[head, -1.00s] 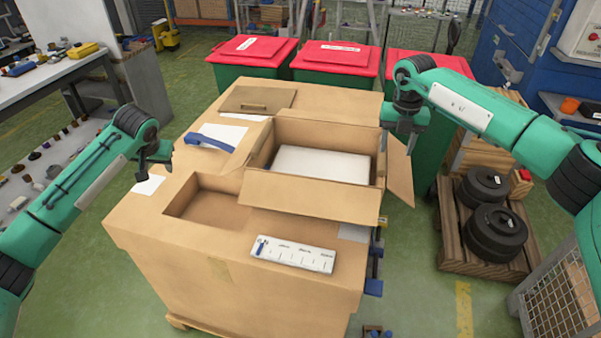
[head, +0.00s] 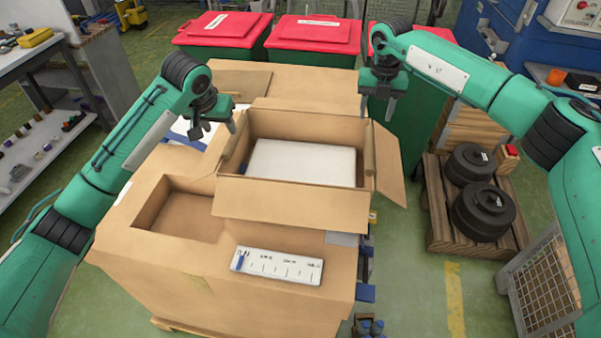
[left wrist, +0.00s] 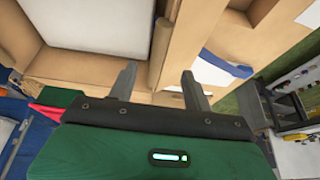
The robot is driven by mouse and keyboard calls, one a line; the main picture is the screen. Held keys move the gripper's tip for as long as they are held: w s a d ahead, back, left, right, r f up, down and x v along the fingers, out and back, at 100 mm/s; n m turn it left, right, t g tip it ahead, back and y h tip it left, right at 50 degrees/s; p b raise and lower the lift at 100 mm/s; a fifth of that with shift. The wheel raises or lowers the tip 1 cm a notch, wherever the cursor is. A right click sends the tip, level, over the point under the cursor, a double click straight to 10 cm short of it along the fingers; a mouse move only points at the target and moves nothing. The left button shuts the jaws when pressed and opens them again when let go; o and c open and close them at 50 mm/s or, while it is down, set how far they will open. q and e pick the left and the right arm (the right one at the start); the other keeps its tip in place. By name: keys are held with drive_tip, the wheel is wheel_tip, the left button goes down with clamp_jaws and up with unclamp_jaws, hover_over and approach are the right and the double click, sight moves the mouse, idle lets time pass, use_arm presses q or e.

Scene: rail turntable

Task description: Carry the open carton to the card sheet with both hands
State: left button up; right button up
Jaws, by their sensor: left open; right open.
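The open carton (head: 290,205) stands on a large cardboard-brown box top, its flaps folded outward and a flat white block (head: 302,163) inside. My left gripper (head: 214,128) is open and empty, pointing down just beyond the carton's left side. My right gripper (head: 377,108) is open and empty above the carton's back right corner, near the right flap.
A rectangular recess (head: 178,215) lies left of the carton. A white marked strip (head: 277,266) lies in front of it. A blue-handled item (left wrist: 226,63) lies by the left gripper. Red-lidded bins (head: 316,33) stand behind; black discs on a pallet (head: 482,212) are at right.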

sight(233, 147)
use_arm(q)
drive_tip(key=x, duration=1.4)
drive_tip(key=shift+a, duration=0.1)
use_arm(e)
wheel_tip(233, 147, down, 14)
drive_tip(key=shift+w, duration=0.2)
use_arm(q)
drive_tip(key=shift+f, duration=0.1)
clamp_jaws()
use_arm(e)
clamp_jaws()
use_arm(q)
drive_tip(key=shift+w, duration=0.1)
drive_tip(key=shift+r, duration=0.25)
use_arm(e)
drive_tip(key=shift+w+r, duration=0.15)
use_arm(q)
drive_tip(key=shift+w, duration=0.15)
use_arm(e)
drive_tip(key=shift+w, duration=0.1)
